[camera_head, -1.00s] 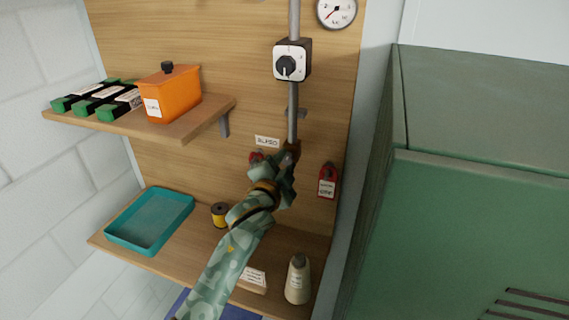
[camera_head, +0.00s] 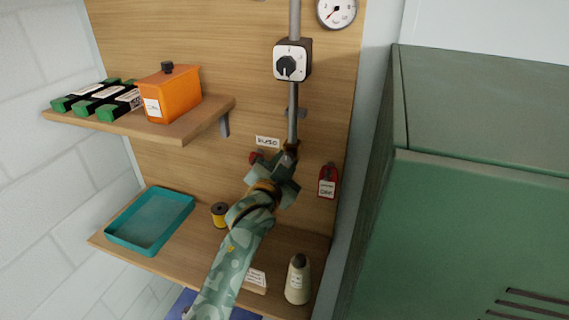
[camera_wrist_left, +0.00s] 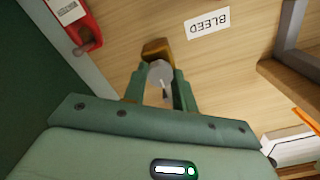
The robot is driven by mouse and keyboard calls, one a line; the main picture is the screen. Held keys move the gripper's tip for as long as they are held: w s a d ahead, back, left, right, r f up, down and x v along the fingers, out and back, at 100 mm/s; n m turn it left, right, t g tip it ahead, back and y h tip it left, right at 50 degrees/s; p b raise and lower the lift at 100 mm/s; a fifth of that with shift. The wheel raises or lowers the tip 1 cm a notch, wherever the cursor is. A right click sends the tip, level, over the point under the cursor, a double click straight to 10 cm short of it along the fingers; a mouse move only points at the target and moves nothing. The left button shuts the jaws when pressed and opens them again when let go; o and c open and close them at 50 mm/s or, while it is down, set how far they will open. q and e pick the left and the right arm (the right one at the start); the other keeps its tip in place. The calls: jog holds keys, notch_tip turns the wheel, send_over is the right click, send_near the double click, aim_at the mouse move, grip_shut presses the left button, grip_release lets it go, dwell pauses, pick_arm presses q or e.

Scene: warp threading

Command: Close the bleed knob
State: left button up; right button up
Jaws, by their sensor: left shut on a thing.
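The bleed knob (camera_wrist_left: 160,74) is a round grey knob on a brass fitting (camera_wrist_left: 157,48) at the lower end of the grey pipe. My left gripper (camera_wrist_left: 160,84) is shut on the knob, with one green finger on each side of it, in the left wrist view. In the head view my left gripper (camera_head: 284,166) covers most of the knob below the pipe. The white BLEED label (camera_head: 267,141) is on the wooden board beside the fitting; it also shows upside down in the left wrist view (camera_wrist_left: 207,22). My right gripper is in neither view.
A red tagged item (camera_head: 328,181) hangs right of the gripper, and a red part (camera_head: 256,157) shows at its left. A rotary switch (camera_head: 291,61) and gauge (camera_head: 338,11) are above. A cone (camera_head: 298,281) and yellow spool (camera_head: 219,214) stand on the lower shelf.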

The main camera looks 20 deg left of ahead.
pick_arm(q)
jog(key=shift+f, duration=0.1)
jog(key=o, duration=1)
jog(key=shift+c, duration=0.2)
jog(key=s+b, duration=0.3)
jog(key=s, duration=1.3)
jog(key=shift+s+a, duration=0.15)
jog(key=shift+a, duration=0.15)
